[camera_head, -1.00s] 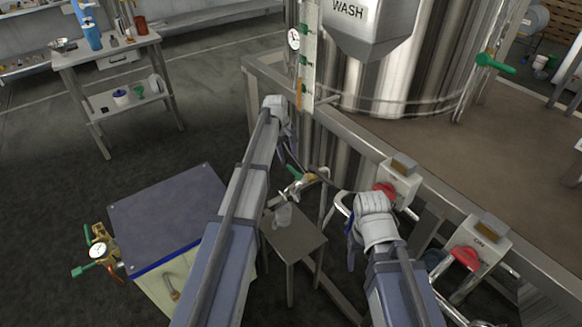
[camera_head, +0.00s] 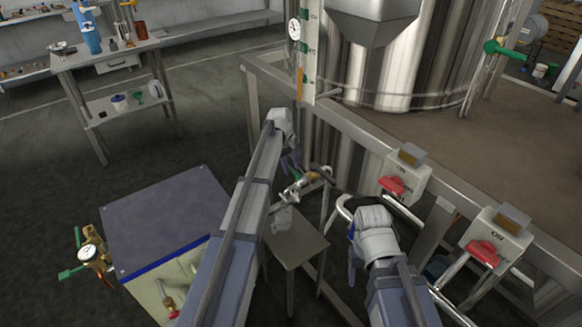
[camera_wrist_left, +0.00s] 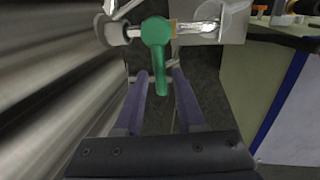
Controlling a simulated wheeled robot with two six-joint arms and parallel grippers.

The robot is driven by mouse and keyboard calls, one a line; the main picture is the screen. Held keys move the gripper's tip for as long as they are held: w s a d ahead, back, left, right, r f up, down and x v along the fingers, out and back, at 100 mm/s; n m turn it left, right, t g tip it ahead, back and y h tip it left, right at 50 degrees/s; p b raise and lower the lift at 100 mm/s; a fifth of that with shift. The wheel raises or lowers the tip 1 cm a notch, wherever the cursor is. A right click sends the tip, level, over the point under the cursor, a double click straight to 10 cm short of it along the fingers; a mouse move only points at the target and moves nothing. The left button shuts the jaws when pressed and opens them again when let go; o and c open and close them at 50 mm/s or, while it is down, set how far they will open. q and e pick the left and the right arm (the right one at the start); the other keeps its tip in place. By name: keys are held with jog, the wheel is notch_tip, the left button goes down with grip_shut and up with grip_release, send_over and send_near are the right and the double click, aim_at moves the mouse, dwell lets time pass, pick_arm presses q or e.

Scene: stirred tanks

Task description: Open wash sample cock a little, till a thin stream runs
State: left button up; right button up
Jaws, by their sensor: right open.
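The wash sample cock (camera_head: 312,177) sticks out low beside the steel tank, above a small stand. Its green handle (camera_wrist_left: 157,42) is large in the left wrist view and points down between the fingers. My left gripper (camera_wrist_left: 160,78) is open, with one finger to each side of the handle's lower end and a gap visible. In the head view my left gripper (camera_head: 291,163) is at the cock, partly hiding the handle. A clear vessel (camera_head: 282,218) stands below the cock on the small stand (camera_head: 297,240). I cannot make out any stream. My right gripper (camera_head: 351,258) is open and empty.
Two switch boxes with red handles (camera_head: 392,185) (camera_head: 484,253) sit along the platform rail (camera_head: 345,118). The steel tank (camera_head: 400,75) rises behind. A dark-topped cabinet (camera_head: 165,225) stands at left. A side table (camera_head: 105,55) holds bottles. Open floor lies between.

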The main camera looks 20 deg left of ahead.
pick_arm(q)
grip_shut()
dwell(1.1)
